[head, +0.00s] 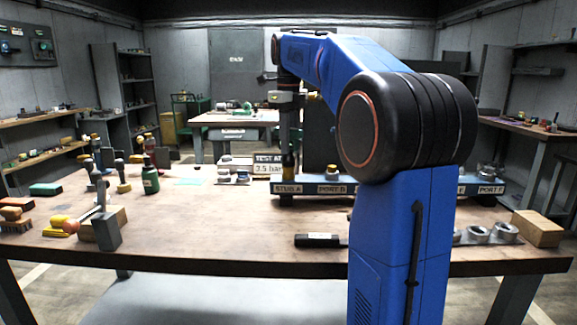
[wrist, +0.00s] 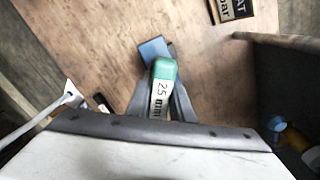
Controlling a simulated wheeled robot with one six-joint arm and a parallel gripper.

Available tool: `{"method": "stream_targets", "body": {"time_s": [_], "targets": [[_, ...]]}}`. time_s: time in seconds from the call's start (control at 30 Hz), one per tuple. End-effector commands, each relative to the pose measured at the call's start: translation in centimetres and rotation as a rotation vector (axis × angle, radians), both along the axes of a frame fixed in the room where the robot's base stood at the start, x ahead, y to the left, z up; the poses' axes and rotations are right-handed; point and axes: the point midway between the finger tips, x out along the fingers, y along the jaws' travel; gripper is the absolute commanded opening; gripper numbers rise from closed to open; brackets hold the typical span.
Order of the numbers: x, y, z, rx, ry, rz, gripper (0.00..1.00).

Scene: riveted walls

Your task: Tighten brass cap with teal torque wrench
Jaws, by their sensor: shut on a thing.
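My gripper (wrist: 160,90) is shut on a teal-ended tool marked "25 mm" (wrist: 163,72), which I take for the teal torque wrench. Its teal end points away from the wrist and its other end is hidden by the gripper. In the head view my gripper hangs down over the left end of the port rail (head: 332,189), near the "STUB A" label. A dark, brass-toned piece (head: 288,158) shows just below it. I cannot tell whether this is the brass cap, or whether the tool touches it.
A "TEST AT 3.5 bar" sign (head: 268,164) stands behind the rail. The middle-left front is clear.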

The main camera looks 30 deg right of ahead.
Motion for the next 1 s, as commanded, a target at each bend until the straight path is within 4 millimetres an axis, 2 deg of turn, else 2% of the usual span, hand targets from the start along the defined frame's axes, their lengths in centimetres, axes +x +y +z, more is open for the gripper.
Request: {"method": "stream_targets", "body": {"time_s": [0.13,0.43,0.7,1.0], "targets": [[0.0,0.0,-0.01,0.0,0.0,-0.061,0.0],[0.0,0.0,-0.01,0.0,0.0,-0.072,0.0],[0.0,0.01,-0.01,0.0,0.0,-0.246,0.0],[0.0,0.01,-0.01,0.0,0.0,-0.217,0.0]]}}
